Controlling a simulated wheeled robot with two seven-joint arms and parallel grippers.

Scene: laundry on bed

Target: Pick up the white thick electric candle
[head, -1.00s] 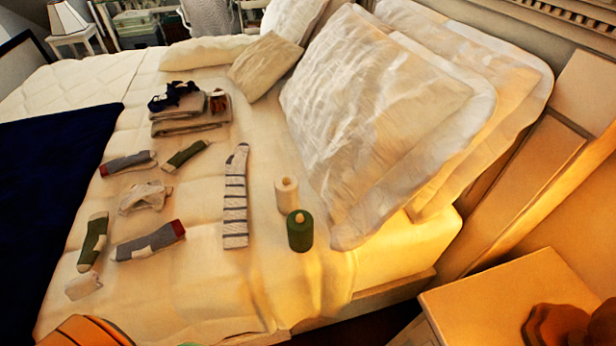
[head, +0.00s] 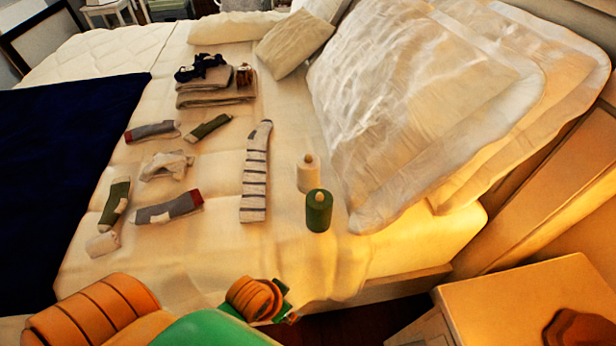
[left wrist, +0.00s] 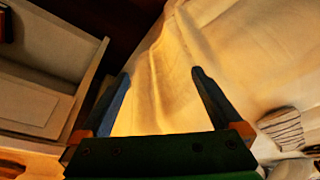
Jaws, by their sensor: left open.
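The white thick candle (head: 308,177) stands upright on the bed, beside the large pillow. A green candle (head: 319,212) stands just in front of it, close to its lower right and hiding part of its base. My left gripper (head: 288,308) is low in the head view, near the bed's front edge, well short of both candles; its fingers barely show there. In the left wrist view the left gripper (left wrist: 160,78) is open and empty, its two fingers apart over the bed's edge. Neither candle shows in the wrist view. My right gripper is not in view.
A striped sock (head: 255,175) lies left of the candles, with several other socks farther left. Folded towels (head: 215,95) lie farther back. The large pillow (head: 410,105) leans close on the right. A nightstand (head: 520,295) stands at the lower right. Bare sheet lies before the candles.

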